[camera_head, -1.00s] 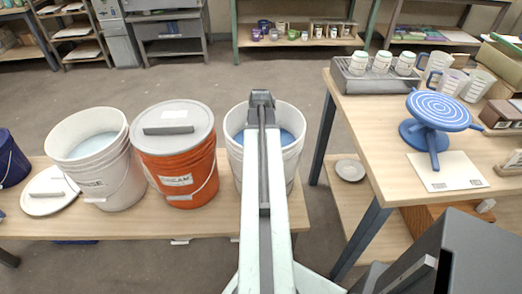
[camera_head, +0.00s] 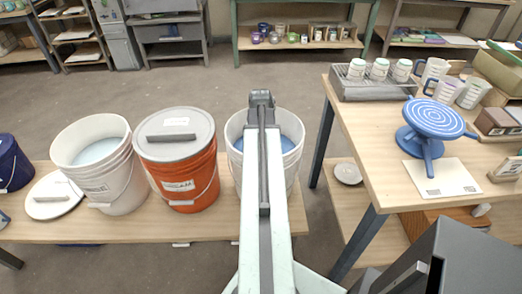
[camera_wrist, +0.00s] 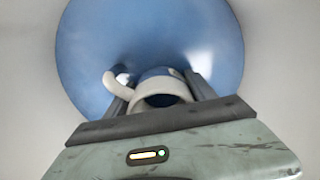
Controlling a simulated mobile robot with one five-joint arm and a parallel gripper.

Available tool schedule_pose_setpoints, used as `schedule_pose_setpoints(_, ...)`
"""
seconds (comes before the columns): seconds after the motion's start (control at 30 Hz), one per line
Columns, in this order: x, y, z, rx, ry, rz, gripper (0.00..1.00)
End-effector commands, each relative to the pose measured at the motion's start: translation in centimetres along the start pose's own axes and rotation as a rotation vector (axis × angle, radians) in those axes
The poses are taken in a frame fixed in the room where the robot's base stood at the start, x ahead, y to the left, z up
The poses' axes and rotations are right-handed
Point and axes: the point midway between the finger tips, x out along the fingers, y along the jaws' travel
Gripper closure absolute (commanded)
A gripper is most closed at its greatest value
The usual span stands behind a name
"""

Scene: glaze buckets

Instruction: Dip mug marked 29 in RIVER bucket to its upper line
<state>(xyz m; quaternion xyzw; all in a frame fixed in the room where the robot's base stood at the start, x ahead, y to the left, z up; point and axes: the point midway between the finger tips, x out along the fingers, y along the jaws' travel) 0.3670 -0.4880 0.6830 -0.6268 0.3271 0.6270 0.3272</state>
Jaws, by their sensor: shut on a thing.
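My gripper (camera_wrist: 160,94) is shut on a pale mug (camera_wrist: 163,88) inside or over a white bucket. The mug's curved handle (camera_wrist: 110,82) points left in the wrist view. Blue glaze (camera_wrist: 90,50) fills the bucket around it; I cannot tell whether the mug touches or enters the glaze. No number or line on the mug shows. In the head view my arm reaches over the white bucket (camera_head: 293,165) with blue glaze; my gripper and the mug are hidden there. The front of this bucket, with any label, is behind my arm.
An orange bucket (camera_head: 200,180) with a grey lid stands left of this bucket. Further left are an open white bucket (camera_head: 125,185), a lid (camera_head: 52,196) and a dark blue bucket (camera_head: 10,165). The right table (camera_head: 365,145) holds mugs, a rack (camera_head: 385,88) and a blue banding wheel (camera_head: 432,118).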

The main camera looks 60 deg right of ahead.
Motion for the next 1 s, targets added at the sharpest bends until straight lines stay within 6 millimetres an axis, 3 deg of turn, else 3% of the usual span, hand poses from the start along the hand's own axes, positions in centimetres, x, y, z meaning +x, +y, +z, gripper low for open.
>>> schedule_pose_setpoints(0.03,-1.3,0.0,0.0,0.0,0.0,0.0,0.93)
schedule_pose_setpoints(0.4,-5.4,0.0,0.0,0.0,0.0,0.0,0.93)
schedule_pose_setpoints(1.0,-5.2,0.0,0.0,0.0,0.0,0.0,0.93)
